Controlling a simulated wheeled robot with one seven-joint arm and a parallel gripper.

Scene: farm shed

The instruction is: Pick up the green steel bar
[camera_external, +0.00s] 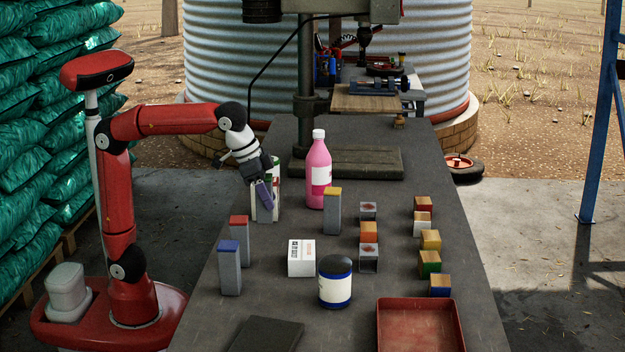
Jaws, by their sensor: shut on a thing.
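My gripper (261,178) is on the left side of the dark table, pointing down and to the right. It is shut on a narrow grey-violet bar (264,197), which I take to be the green steel bar. A pale, green-edged carton-like thing (275,205) stands right behind the bar. I cannot tell whether they touch.
Red-topped (239,240), blue-topped (229,270) and yellow-topped (332,213) bars stand nearby. A pink bottle (319,170) is close on the right. A white box (301,258), a blue-labelled jar (335,285), several small blocks and a red tray (421,302) lie further forward.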

